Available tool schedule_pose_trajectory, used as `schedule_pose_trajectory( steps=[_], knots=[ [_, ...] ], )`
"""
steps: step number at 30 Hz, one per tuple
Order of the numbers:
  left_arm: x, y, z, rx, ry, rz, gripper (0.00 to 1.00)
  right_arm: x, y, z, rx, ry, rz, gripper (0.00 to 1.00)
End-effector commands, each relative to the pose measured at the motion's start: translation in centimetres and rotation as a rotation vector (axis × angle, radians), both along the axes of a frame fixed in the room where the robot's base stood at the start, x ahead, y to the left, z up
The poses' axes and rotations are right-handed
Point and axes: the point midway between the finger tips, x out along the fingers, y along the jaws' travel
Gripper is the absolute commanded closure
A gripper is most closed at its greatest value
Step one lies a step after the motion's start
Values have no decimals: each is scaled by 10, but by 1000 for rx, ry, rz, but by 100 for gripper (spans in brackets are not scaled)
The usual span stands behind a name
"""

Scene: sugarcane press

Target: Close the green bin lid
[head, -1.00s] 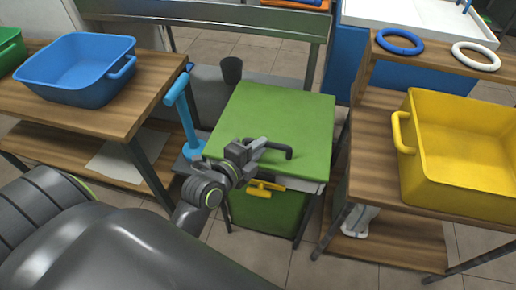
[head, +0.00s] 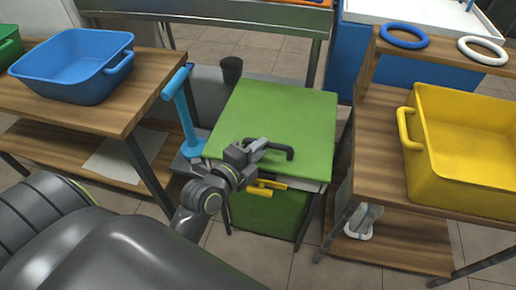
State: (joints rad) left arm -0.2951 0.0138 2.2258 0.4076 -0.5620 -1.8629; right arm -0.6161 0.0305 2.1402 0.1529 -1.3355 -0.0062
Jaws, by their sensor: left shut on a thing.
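The green bin lid (head: 275,112) lies flat over the top of the green bin (head: 268,212) in the middle of the head view. A dark handle (head: 279,147) stands on the lid near its front edge. My left gripper (head: 256,147) is at the left end of this handle, shut on it; the arm partly hides the lid's front left corner. A yellow handle (head: 265,186) shows on the front of the bin below the lid. My right gripper is not in view.
A blue tub (head: 75,68) stands on the wooden table at left, with a light blue post (head: 187,120) beside the bin. A yellow tub (head: 465,150) and two rings (head: 404,38) are on the wooden shelves at right. Tiled floor lies in front.

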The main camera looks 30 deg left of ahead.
Motion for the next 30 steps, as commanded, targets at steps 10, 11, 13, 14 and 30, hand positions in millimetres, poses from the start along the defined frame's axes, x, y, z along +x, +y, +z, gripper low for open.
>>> schedule_pose_trajectory(
  steps=[10,11,13,14,30],
  knots=[
    [-2,0,-10,-1,27,-2,71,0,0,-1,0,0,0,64],
    [-2,0,-10,-1,26,-2,67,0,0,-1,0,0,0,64],
    [-2,0,-9,-1,24,-2,62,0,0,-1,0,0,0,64],
    [-2,0,-8,-1,23,-2,62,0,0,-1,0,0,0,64],
    [-18,3,-3,-2,15,0,62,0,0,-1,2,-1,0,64]
  ],
)
